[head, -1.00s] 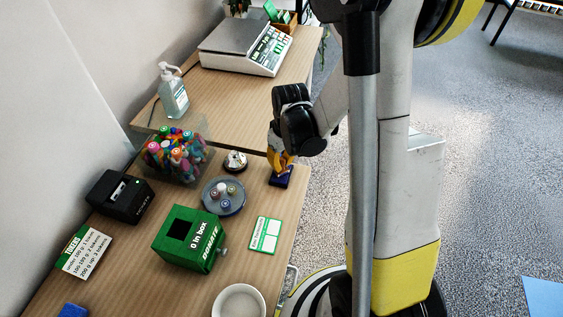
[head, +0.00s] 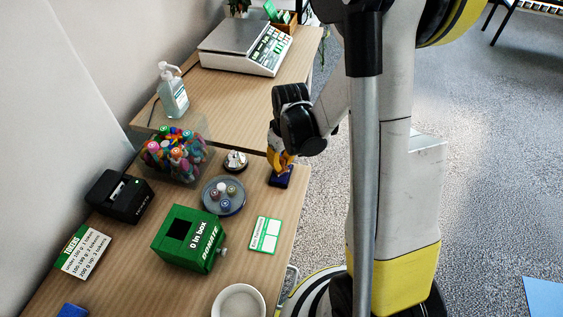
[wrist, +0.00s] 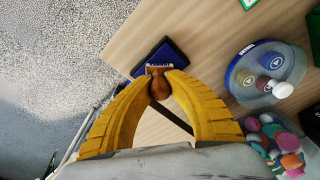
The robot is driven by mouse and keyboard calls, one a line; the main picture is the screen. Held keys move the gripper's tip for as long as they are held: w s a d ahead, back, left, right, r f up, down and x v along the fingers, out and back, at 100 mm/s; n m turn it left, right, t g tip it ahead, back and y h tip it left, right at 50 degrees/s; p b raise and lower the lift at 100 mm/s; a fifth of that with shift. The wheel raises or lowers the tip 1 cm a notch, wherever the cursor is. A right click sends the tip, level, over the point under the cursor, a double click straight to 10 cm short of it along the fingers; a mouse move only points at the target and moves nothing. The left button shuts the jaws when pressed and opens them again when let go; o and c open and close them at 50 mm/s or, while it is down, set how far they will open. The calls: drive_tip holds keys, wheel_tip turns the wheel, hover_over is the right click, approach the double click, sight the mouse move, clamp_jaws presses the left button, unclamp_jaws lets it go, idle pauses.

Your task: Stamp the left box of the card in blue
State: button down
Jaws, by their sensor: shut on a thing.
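My gripper (head: 281,164) has yellow fingers shut on a stamp with a brown wooden handle (wrist: 160,88). In the wrist view the stamp's pale lettered base is over the dark blue ink pad (wrist: 158,54). I cannot tell whether the stamp's underside touches the pad. In the head view the ink pad (head: 281,180) lies at the table's right edge under my fingers, which mostly hide the stamp. The white card with green edging (head: 265,235) lies flat nearer the front, apart from my gripper. Its boxes are too small to read for marks.
A round grey tray (head: 240,205) with several small round items stands between pad and green donation box (head: 172,250). A white bowl (head: 219,300) is at the front.

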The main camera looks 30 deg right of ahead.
drive_tip(key=shift+r, duration=0.1)
drive_tip(key=shift+r+p, duration=2.6)
drive_tip(key=shift+r, duration=0.85)
